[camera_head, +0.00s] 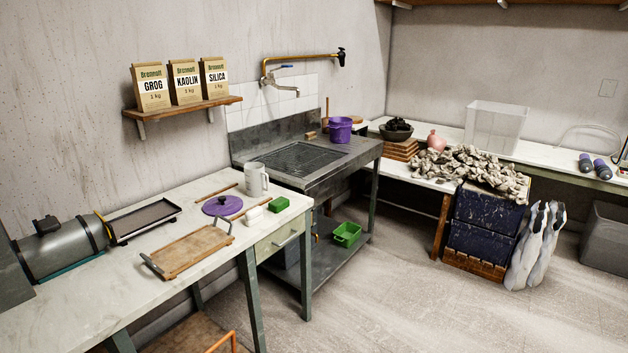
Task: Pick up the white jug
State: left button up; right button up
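The white jug (256,180) stands upright on the pale worktop (105,283), near its far right corner beside the sink unit. It is a tall, cylindrical vessel, and its handle appears to be on the right side. Nothing touches it from above. Neither of my grippers is in view.
Close by lie a purple lid (222,205), a white block (254,215), a green block (278,204) and a thin wooden stick (215,191). A wooden tray with handles (188,251) lies nearer. A dark tray (144,221) and a grey cylindrical machine (62,252) are left.

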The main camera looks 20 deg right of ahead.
aim_at(255, 175)
jog(key=z, duration=1.05)
jog(key=i, duration=0.75)
jog(key=z, duration=0.9)
jog(key=i, duration=1.1)
jog(key=u, duration=0.5)
jog(key=i, duration=0.8)
jog(key=u, duration=0.85)
